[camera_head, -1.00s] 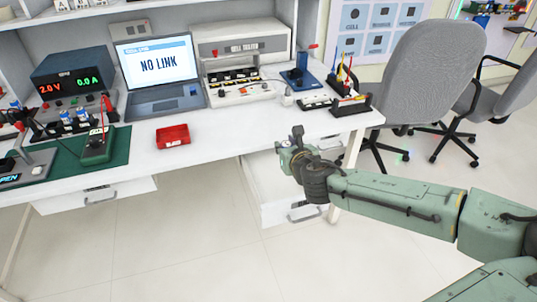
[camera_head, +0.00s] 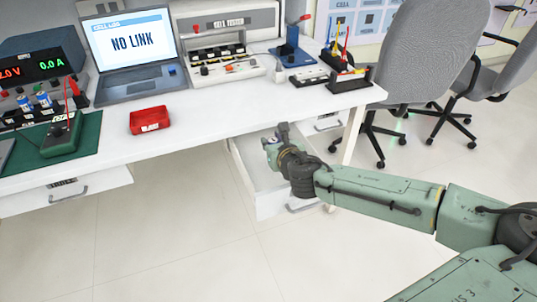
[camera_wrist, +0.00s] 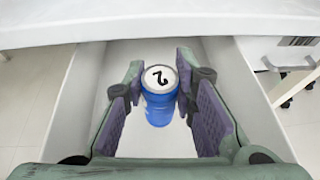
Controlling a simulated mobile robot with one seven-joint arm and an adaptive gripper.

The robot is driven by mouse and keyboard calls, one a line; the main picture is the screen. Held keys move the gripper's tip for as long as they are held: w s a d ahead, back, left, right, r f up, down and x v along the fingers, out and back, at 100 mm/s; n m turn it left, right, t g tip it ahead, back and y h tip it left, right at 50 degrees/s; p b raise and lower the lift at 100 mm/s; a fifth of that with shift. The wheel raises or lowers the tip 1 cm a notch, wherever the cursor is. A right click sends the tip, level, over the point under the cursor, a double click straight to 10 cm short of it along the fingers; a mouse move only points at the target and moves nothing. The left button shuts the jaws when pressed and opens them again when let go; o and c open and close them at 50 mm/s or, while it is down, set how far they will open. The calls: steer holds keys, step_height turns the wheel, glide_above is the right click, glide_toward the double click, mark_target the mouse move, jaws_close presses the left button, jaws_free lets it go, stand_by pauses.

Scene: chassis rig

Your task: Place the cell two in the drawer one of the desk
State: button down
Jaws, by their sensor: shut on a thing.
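Cell two is a blue cylinder with a white top marked "2" (camera_wrist: 160,80). It stands upright between the fingers of my gripper (camera_wrist: 158,88), which is shut on it. In the wrist view, the cell is over the inside of an open white drawer (camera_wrist: 62,105), with drawer walls on both sides. Whether its base touches the drawer floor is unclear. In the head view, my gripper (camera_head: 276,142) is over this pulled-out drawer (camera_head: 248,180) under the desk (camera_head: 210,105); the cell is barely visible there. Which drawer is number one cannot be read.
The desk edge (camera_wrist: 150,25) lies just beyond the gripper. Another drawer (camera_head: 65,192) at left looks closed. A red tray (camera_head: 150,120), laptop (camera_head: 133,55) and cell tester (camera_head: 225,45) are on the desk. Chairs (camera_head: 420,60) stand at right; the floor in front is clear.

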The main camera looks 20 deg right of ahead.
step_height(320, 180, down, 2)
steer(key=shift+w+f+b, duration=0.1)
steer(key=shift+f+b, duration=0.1)
steer(key=shift+b, duration=0.15)
steer(key=w, duration=0.4)
steer(key=shift+r, duration=0.15)
steer(key=shift+d+f+b, duration=0.1)
steer(key=shift+f+b, duration=0.6)
steer(key=shift+b, duration=0.1)
steer(key=shift+r, duration=0.1)
steer(key=shift+s, duration=0.1)
steer(key=c, duration=1.3)
jaws_free()
